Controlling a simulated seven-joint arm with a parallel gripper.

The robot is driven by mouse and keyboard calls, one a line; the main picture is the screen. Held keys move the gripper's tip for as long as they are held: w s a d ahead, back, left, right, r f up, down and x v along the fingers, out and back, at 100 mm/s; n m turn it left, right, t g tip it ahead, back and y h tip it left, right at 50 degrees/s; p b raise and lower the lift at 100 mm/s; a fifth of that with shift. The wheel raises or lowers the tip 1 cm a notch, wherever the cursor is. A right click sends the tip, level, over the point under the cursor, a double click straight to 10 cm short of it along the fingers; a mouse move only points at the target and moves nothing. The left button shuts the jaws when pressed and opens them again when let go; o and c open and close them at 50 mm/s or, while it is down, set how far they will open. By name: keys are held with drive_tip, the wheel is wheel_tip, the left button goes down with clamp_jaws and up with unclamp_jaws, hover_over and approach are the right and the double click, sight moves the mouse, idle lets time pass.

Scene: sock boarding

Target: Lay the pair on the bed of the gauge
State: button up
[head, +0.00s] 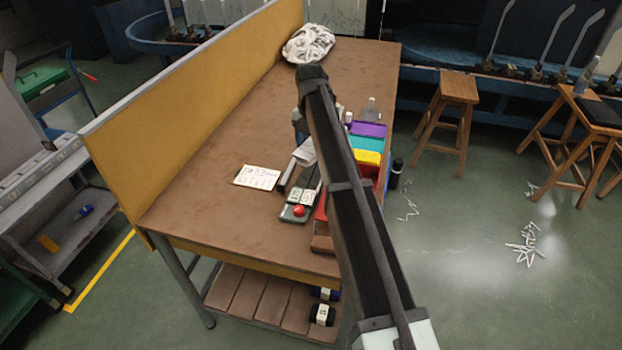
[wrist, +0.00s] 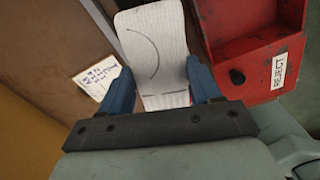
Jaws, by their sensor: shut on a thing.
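My gripper (wrist: 161,78) has its two blue fingers on either side of a white ribbed piece, which looks like the sock pair (wrist: 155,40). A dark curved line runs along the pair, and its far end reaches beyond the fingertips. In the head view a pale patch (head: 305,153) beside my arm may be the pair; my arm hides most of the gripper. The gauge (head: 296,211) appears to be the grey-green device with a red button and small displays at the table's near right. Its bed is partly hidden by my arm, and I cannot tell whether the pair touches it.
A written card (head: 257,177) lies left of the gauge. Purple (head: 369,129), green and yellow bins line the right edge. White cloth (head: 308,43) lies at the back. The table's left is clear.

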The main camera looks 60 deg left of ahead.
drive_tip(key=n, duration=0.2)
drive_tip(key=shift+n, duration=0.3)
drive_tip(key=shift+f+n, duration=0.15)
drive_tip(key=shift+n, duration=0.15)
approach(311, 179)
wheel_tip(311, 179, down, 5)
drive_tip(key=shift+s+f, duration=0.1)
drive_tip(key=shift+f, duration=0.05)
drive_tip(key=shift+f, duration=0.15)
drive_tip(key=o, duration=1.1)
drive_tip(key=shift+c, duration=0.2)
wheel_tip(311, 179, up, 12)
drive_tip(key=shift+r, duration=0.15)
